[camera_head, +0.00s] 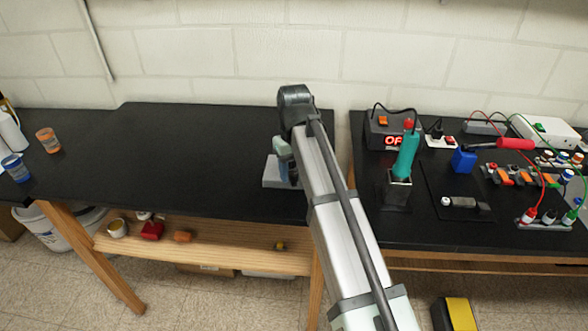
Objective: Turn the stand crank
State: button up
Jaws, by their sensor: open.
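My arm reaches across the table and bends down at its far end. My gripper (288,172) hangs there, small and partly covered by my own arm, over a light grey base plate (271,173). It is open, and I cannot make out its fingertips clearly or whether they touch anything. The plate lies near the right end of the left black tabletop and seems to be part of the stand. My arm hides the rest of the stand, and I cannot make out the crank.
The left black tabletop (170,160) is mostly clear, with jars (47,140) at its far left. Past a gap, the right table holds a red-display box (388,130), a teal-handled tool (407,155) in a holder, a blue block (463,159) and cables. A block wall stands behind.

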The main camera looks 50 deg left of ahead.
jog(key=shift+r, duration=0.15)
notch_tip(320, 180, up, 14)
jog(key=shift+f, duration=0.2)
dwell(0.5)
notch_tip(320, 180, down, 14)
jog(key=n, duration=1.2)
jog(key=shift+f, duration=0.15)
dwell(0.4)
grip_shut()
dwell(0.5)
